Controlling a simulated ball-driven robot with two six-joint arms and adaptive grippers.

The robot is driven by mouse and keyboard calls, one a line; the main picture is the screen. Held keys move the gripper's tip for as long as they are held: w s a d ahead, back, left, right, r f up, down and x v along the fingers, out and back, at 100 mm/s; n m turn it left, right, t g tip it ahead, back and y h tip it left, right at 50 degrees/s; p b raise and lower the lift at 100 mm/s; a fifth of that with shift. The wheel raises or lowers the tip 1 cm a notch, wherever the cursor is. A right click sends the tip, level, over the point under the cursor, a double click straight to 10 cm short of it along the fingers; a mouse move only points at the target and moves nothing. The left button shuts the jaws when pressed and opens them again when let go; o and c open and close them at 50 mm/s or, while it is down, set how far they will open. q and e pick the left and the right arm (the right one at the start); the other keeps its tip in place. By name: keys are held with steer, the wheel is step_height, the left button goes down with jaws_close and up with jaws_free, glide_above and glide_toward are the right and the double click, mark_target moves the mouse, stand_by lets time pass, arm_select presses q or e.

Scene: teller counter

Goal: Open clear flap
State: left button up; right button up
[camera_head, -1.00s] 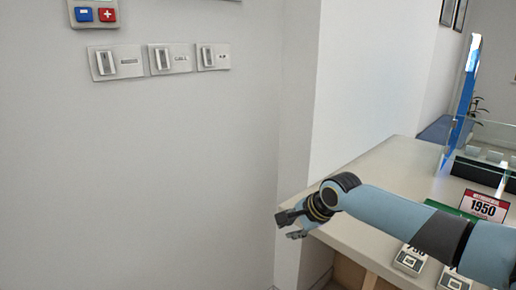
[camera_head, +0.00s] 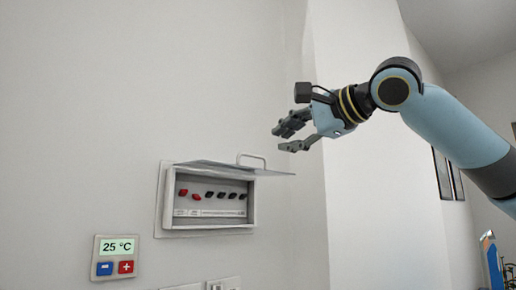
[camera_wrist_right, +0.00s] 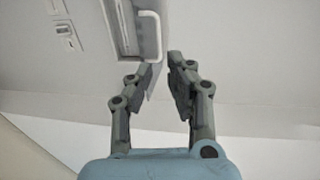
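The clear flap (camera_head: 222,168) belongs to a white wall box (camera_head: 208,201) with several red and black switches inside. The flap stands raised, jutting out from the top of the box roughly level, so the switches show beneath it. Its pale handle (camera_head: 253,157) is on the flap's outer part, and it also shows in the right wrist view (camera_wrist_right: 157,36). My right gripper (camera_head: 284,139) is open and empty, above and to the right of the handle, apart from it. In the right wrist view its fingers (camera_wrist_right: 159,62) are spread, with the handle just beyond the tips. My left gripper is not in view.
A thermostat (camera_head: 117,258) reading 25 °C hangs on the wall below left of the box. Wall switches (camera_head: 222,284) show at the bottom edge. A wall corner (camera_head: 318,200) stands to the right of the box.

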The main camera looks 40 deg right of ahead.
steer(key=w+f+p, duration=0.1)
steer(key=w+p, duration=0.5)
steer(key=w, duration=0.3)
steer(key=shift+w+a+f, duration=0.2)
steer(key=shift+w+a, duration=0.1)
steer(key=shift+a, duration=0.1)
steer(key=shift+c, duration=0.4)
jaws_close()
